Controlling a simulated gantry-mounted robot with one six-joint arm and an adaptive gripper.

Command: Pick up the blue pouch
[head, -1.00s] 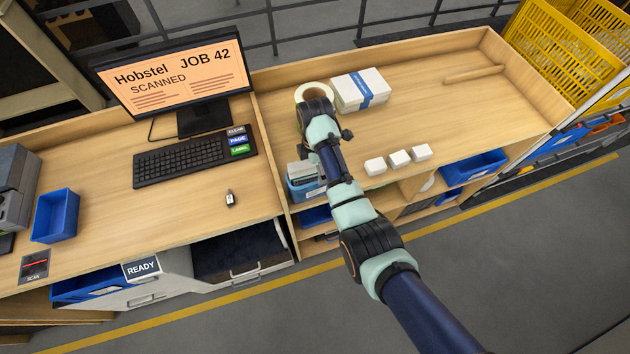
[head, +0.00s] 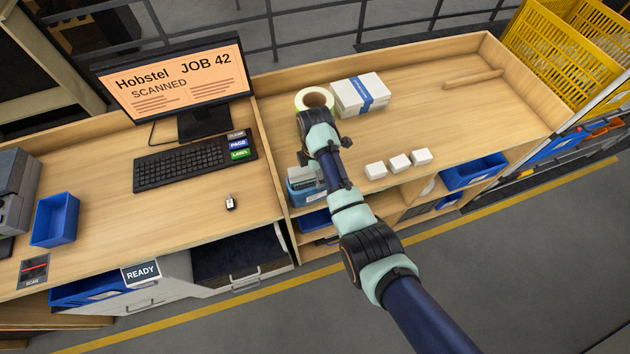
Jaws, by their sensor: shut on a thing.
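My arm reaches from the lower right over the wooden bench, with its wrist just in front of a white tape roll (head: 315,99). My gripper (head: 305,157) hangs below the wrist and is mostly hidden by it. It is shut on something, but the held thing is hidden. I cannot make out a blue pouch anywhere.
A white box with a blue band (head: 361,93) lies right of the tape roll. Several small white boxes (head: 399,162) stand along the front edge. A monitor (head: 176,79) and keyboard (head: 186,160) are to the left. The bench's right half is mostly clear.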

